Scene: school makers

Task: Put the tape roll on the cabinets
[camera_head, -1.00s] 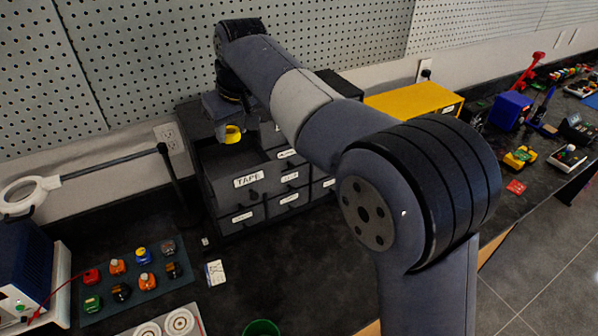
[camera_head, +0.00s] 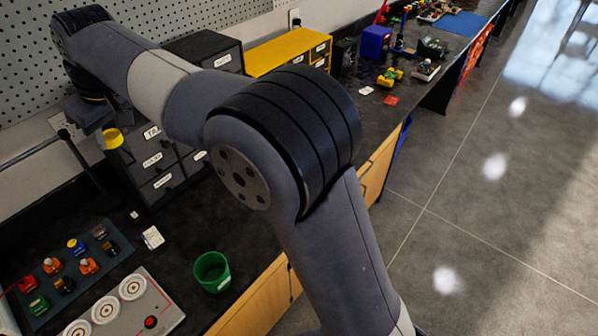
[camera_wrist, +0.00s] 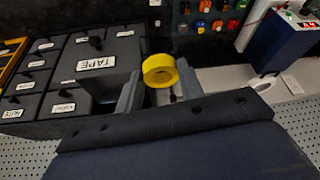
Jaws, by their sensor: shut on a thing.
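The yellow tape roll (camera_wrist: 159,71) is between the two fingers of my gripper (camera_wrist: 158,88) in the wrist view, which is shut on it. In the head view the tape roll (camera_head: 112,138) hangs below my gripper (camera_head: 103,128), at the left end of the dark grey cabinets (camera_head: 158,165). In the wrist view the cabinets (camera_wrist: 60,80) lie left of the roll, with labelled drawers; the drawer marked TAPE (camera_wrist: 97,64) is nearest. My arm hides part of the cabinets in the head view.
A green cup (camera_head: 212,272), a mat of small coloured parts (camera_head: 75,268) and a panel of white rings (camera_head: 125,305) lie in front. A lamp arm (camera_head: 80,155) stands close to my gripper.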

